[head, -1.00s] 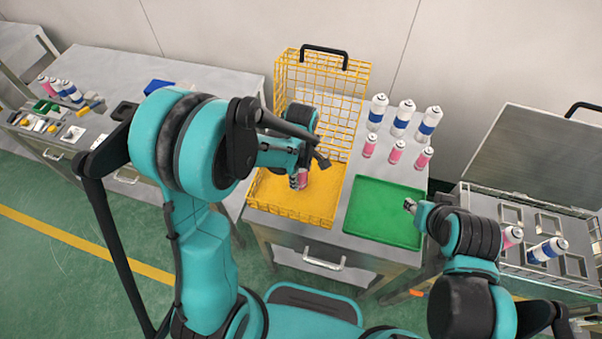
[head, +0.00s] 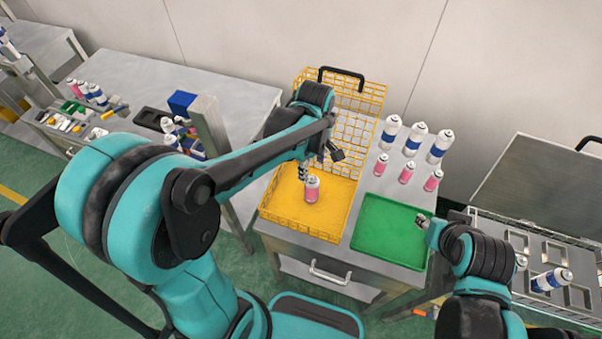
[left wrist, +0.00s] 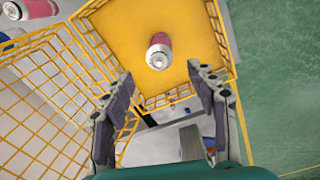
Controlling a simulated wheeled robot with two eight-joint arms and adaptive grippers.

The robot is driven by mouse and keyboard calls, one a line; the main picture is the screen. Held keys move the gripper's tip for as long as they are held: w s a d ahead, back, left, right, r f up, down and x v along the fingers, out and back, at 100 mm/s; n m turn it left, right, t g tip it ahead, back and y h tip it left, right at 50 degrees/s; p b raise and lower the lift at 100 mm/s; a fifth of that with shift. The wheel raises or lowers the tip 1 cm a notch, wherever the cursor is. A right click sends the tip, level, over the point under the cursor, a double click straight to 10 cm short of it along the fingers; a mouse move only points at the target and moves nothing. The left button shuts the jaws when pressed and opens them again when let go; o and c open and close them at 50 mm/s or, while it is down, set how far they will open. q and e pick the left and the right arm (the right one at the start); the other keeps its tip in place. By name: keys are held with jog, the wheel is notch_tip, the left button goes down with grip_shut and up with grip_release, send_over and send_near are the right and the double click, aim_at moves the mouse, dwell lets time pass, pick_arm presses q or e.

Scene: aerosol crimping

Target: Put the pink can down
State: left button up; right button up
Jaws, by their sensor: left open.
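The pink can (head: 312,189) with a white top stands upright on the floor of the yellow wire basket (head: 335,219). In the left wrist view the same can (left wrist: 159,51) stands beyond my fingertips, clear of both fingers, with the basket floor (left wrist: 200,20) around it. My left gripper (left wrist: 166,90) is open and empty. In the head view it (head: 304,172) is just behind and above the can, partly hidden by its own arm. My right gripper (head: 421,220) is over the green tray; its fingers are too small to judge.
The green tray (head: 385,245) is right of the basket and looks empty. Three blue-and-white cans (head: 413,139) and three small pink cans (head: 406,172) stand behind it. A metal rack (head: 535,245) with a blue-and-white can (head: 551,280) is at right.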

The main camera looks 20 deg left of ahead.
pick_arm(q)
jog(key=s+a+r+m+t, duration=0.2)
jog(key=s+r+m+t, duration=0.1)
jog(key=s+m, duration=0.2)
jog(key=s+a+r+m+t, duration=0.2)
jog(key=s+m, duration=0.4)
jog(key=m, duration=0.3)
jog(key=shift+a+r+t, duration=0.3)
jog(key=shift+r+t, duration=0.6)
jog(key=shift+w, duration=0.1)
notch_tip(320, 180, down, 9)
jog(key=b, duration=0.8)
jog(key=shift+r+b, duration=0.2)
jog(key=shift+b, duration=0.15)
